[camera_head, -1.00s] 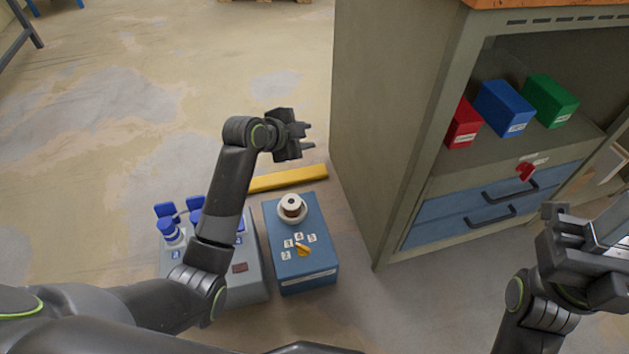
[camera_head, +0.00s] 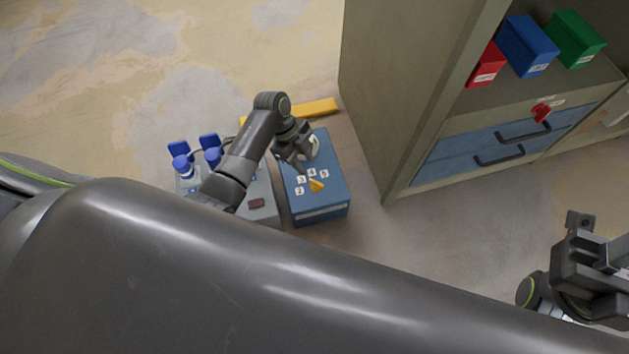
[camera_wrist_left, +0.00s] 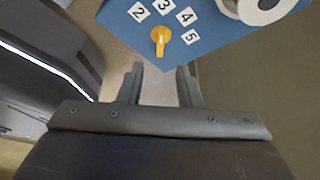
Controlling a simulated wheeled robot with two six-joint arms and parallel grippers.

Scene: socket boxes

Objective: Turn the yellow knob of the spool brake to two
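The yellow knob (camera_head: 316,185) sits on top of the blue spool brake box (camera_head: 335,168), beside white labels numbered 2 to 5. In the left wrist view the knob (camera_wrist_left: 161,38) is in front of the fingers, with the label 2 (camera_wrist_left: 138,12) to its upper left. Which number it points at I cannot tell surely. My left gripper (camera_wrist_left: 160,88) is open and empty, its fingers apart and short of the knob. In the head view the left gripper (camera_head: 301,163) is over the box and partly covers the white spool (camera_head: 315,148). My right gripper (camera_head: 590,262) is far right, away from the box.
A grey box (camera_head: 262,208) with blue-capped parts (camera_head: 183,165) stands left of the blue box, partly behind my left arm. A yellow bar (camera_head: 318,107) lies behind. A cabinet (camera_head: 395,110) with blue drawers stands to the right. Floor in front of the cabinet is clear.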

